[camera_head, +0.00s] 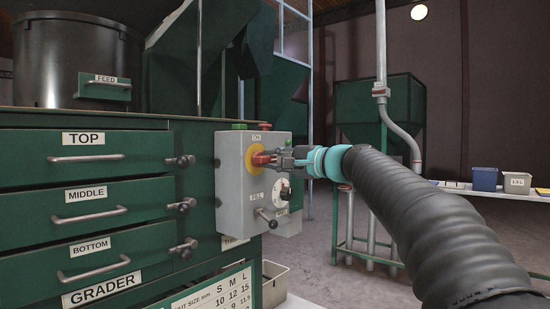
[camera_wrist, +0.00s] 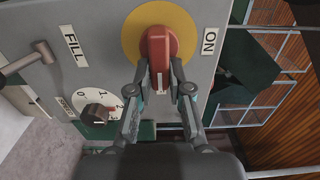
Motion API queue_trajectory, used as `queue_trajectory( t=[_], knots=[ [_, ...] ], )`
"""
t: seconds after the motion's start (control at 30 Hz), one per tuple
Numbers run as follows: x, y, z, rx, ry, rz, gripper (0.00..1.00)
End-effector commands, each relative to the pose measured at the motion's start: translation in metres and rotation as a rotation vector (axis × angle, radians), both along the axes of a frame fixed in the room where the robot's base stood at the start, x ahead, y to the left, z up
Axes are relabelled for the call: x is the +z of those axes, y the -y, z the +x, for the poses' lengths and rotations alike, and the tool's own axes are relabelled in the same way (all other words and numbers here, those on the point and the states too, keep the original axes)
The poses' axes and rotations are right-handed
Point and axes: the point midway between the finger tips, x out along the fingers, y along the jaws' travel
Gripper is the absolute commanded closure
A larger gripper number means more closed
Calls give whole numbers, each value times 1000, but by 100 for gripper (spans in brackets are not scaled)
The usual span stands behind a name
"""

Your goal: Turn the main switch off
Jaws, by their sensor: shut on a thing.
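The main switch is a red handle (camera_wrist: 158,58) on a yellow disc (camera_wrist: 135,32), on the face of a grey control box (camera_head: 229,180). An ON label (camera_wrist: 209,41) sits beside the disc in the wrist view and above it in the head view. The handle lies across the direction of that label, roughly level in the head view, with a white mark on its near end. My gripper (camera_wrist: 162,85) is shut on the handle, one finger on each side. In the head view, my gripper (camera_head: 275,160) partly hides the handle.
Below the switch are a white dial with a black knob (camera_wrist: 95,113) and a FILL lever (camera_head: 266,217). The green grader cabinet (camera_head: 20,195), with drawers and protruding latches, stands left. A green hopper (camera_head: 407,100) and a bench (camera_head: 505,194) with bins stand behind. Floor shows between.

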Motion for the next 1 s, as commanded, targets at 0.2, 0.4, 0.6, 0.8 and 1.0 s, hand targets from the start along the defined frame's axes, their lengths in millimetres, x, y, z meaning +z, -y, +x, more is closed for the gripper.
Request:
queue_trajectory(
  t=[0.2,0.4,0.6,0.8,1.0],
  knots=[
    [-2,-1,0,3,-18,10,100],
    [-3,-1,0,4,-18,9,100],
    [-3,-1,0,3,-18,9,59],
    [-2,0,0,1,-16,10,56],
    [-1,5,-3,-1,-16,10,56]
  ],
)
